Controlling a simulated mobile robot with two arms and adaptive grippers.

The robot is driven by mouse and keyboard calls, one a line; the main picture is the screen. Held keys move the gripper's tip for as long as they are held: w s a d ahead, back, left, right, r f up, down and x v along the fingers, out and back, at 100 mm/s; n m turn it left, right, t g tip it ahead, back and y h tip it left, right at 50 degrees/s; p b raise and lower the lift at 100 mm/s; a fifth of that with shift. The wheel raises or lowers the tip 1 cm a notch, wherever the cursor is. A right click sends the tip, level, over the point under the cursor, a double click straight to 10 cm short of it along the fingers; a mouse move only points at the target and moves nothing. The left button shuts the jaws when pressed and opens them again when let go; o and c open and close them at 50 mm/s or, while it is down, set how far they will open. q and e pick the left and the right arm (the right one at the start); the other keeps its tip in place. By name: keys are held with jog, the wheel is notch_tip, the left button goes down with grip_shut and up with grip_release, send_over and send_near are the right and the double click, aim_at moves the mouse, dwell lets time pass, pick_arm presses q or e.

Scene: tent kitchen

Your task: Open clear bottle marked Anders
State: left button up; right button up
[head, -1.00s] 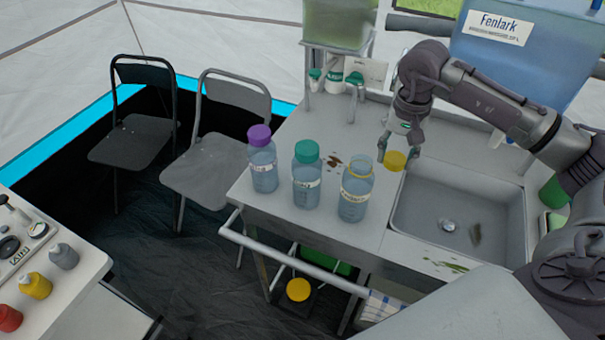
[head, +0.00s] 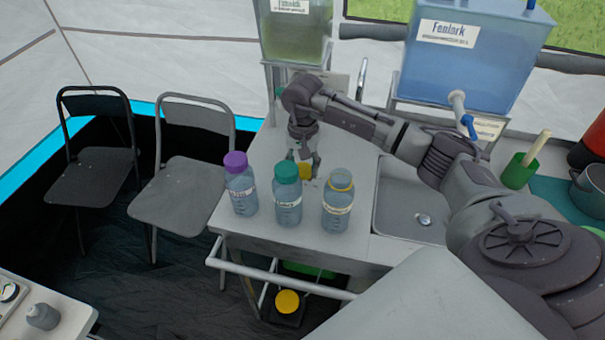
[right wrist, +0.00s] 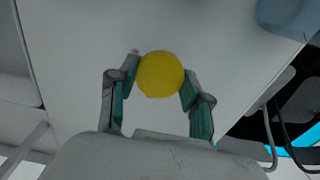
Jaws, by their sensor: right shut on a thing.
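The open clear bottle (head: 338,205) stands upright on the counter, at the right of a row of three. Its neck has a yellow ring and no cap; its label is too small to read surely. My right gripper (head: 304,168) is behind the row, shut on a yellow cap (head: 306,172), low over the counter. I cannot tell whether the cap touches the counter. In the right wrist view the yellow cap (right wrist: 160,74) sits between both fingertips. My left gripper is not in view.
A teal-capped bottle (head: 287,200) and a purple-capped bottle (head: 240,188) stand left of the open one. The sink (head: 410,210) is to the right. Water tanks (head: 475,60) stand behind. Bare counter (head: 268,148) lies behind the row.

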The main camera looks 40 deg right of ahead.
aim_at(303, 184)
notch_tip(303, 184, down, 4)
jog(key=shift+r+p, duration=0.1)
jog(key=shift+p, duration=0.55)
jog(key=shift+f, duration=0.25)
jog(key=o, duration=1.3)
jog(key=shift+r, duration=0.2)
notch_tip(303, 184, up, 12)
jog(key=shift+b, duration=1.05)
